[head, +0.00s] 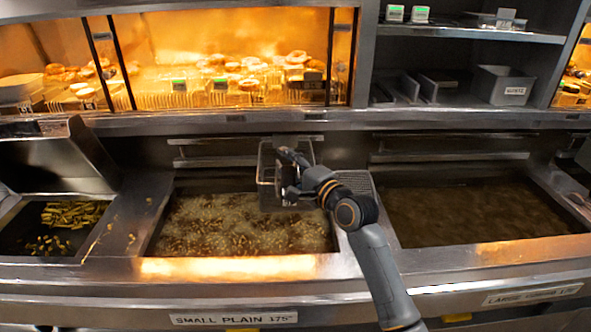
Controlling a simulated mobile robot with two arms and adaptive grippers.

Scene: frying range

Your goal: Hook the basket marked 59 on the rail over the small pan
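A wire basket (266,165) is above the back right part of the small pan (220,222), close to the rail (215,160). I cannot read a number on it, and I cannot tell if it touches the rail. My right gripper (285,172) is at the front of the basket and appears shut on it; the fingertips are partly hidden in the dark metal. The small pan holds bubbling oil, and its front label (233,319) reads "SMALL PLAIN 175". My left gripper is not in view.
A large oil pan (470,212) lies to the right, with its own rail (450,157) behind. A bin of fries (70,215) is on the left. A lit food display (220,60) and a shelf with a grey tub (503,86) are above.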

